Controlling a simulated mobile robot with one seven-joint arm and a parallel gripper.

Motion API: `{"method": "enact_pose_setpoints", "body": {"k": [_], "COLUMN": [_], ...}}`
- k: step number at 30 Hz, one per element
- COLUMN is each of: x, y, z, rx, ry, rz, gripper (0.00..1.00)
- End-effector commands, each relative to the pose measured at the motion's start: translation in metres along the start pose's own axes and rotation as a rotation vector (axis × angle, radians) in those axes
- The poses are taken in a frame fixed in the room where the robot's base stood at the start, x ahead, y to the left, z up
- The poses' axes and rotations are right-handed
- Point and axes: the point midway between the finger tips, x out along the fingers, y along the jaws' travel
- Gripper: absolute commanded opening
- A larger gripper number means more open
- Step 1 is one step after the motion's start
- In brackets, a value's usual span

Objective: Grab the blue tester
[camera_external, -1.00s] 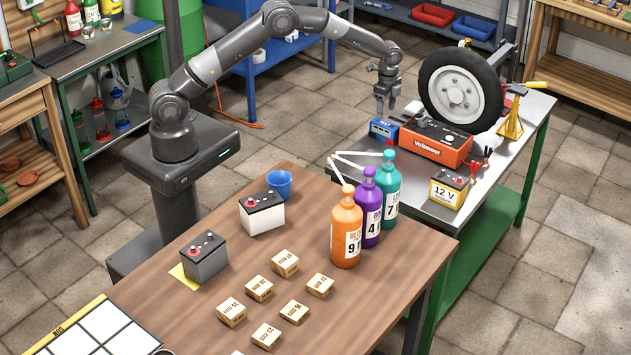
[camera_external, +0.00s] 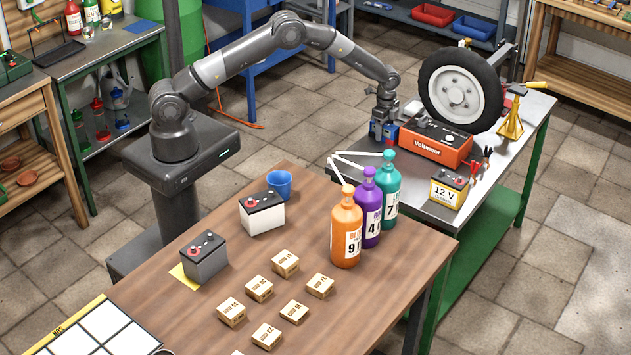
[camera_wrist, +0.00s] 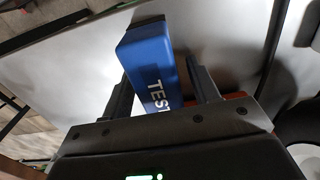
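The blue tester (camera_external: 380,137) stands on the metal table at its left end, just left of the orange-red Voltmour box (camera_external: 436,141). In the external view my gripper (camera_external: 384,131) is down over it and hides part of it. In the wrist view the tester (camera_wrist: 150,62), a blue block with white "TEST" lettering, sits between the two fingers of my gripper (camera_wrist: 163,78). The fingers are apart, one on each side of it. A small gap shows by the right finger; contact on the left side is unclear.
A wheel (camera_external: 460,90) stands behind the Voltmour box. A 12 V battery (camera_external: 449,188) and a yellow jack stand (camera_external: 511,115) are on the metal table (camera_external: 408,210). Orange, purple and teal bottles (camera_external: 346,230) stand on the wooden table in front.

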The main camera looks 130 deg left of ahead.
Motion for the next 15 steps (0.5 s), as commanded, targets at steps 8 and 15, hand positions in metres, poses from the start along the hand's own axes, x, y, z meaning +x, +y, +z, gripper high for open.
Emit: {"method": "enact_pose_setpoints", "body": {"k": [8, 15], "x": [-0.0003, -0.0003], "y": [0.0001, 0.0001], "z": [0.0000, 0.0000], "rx": [0.000, 0.000], "ry": [0.000, 0.000], "rz": [0.000, 0.000], "gripper": [0.32, 0.13]}}
